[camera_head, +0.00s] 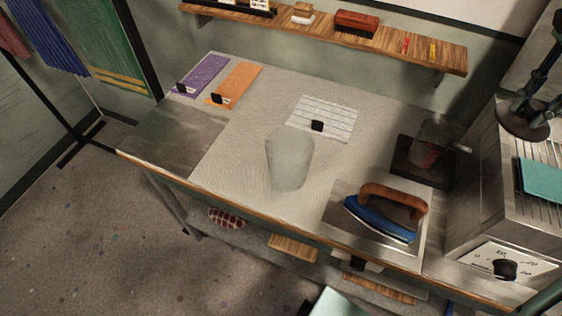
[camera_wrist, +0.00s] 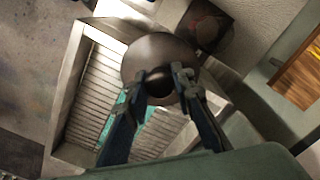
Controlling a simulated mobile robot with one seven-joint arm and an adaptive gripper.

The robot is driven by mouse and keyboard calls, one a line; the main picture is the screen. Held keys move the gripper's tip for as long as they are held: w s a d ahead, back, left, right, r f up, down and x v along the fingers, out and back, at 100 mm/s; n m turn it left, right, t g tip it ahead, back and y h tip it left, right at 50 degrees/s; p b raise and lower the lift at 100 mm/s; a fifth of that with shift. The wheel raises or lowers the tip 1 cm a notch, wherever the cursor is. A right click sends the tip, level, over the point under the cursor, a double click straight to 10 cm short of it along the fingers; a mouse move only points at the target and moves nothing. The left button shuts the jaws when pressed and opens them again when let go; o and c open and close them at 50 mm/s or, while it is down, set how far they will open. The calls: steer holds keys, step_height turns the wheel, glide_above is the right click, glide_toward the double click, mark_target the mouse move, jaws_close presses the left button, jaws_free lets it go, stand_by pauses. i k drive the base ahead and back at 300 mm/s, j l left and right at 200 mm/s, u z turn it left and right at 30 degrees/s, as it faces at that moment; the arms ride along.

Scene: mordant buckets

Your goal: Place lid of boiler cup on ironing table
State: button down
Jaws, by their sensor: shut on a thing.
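My gripper (camera_head: 540,88) is at the upper right of the head view. It is shut on the knob of a round dark brown lid (camera_head: 522,122). In the wrist view, the fingers of my gripper (camera_wrist: 162,84) close around the knob, and the lid (camera_wrist: 150,52) hides part of what lies below. The lid is over the slatted metal unit at the right. The ironing table (camera_head: 235,150) has a pale cloth top. A pale translucent cup (camera_head: 290,160) stands on its middle. A glass vessel (camera_head: 433,145) stands on a dark square base; I cannot tell which is the boiler cup.
A blue iron (camera_head: 385,218) with a wooden handle rests on a plate at the table's front right. A striped white cloth (camera_head: 322,118) and purple and orange strips (camera_head: 236,82) lie at the back. A wooden shelf (camera_head: 340,35) runs behind. Bare cloth surrounds the translucent cup.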

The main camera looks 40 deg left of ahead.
mark_target(229, 155)
steer(key=k+j, duration=0.1)
steer(key=j, duration=0.8)
steer(key=k+j+z, duration=0.1)
steer(key=j, duration=0.35)
steer(key=k+j, duration=0.15)
steer(key=j, duration=0.3)
steer(key=k+j, duration=0.1)
steer(key=j, duration=0.3)
steer(key=k+j+z, duration=0.1)
steer(key=j, duration=0.35)
steer(key=k+j, duration=0.15)
steer(key=j, duration=0.3)
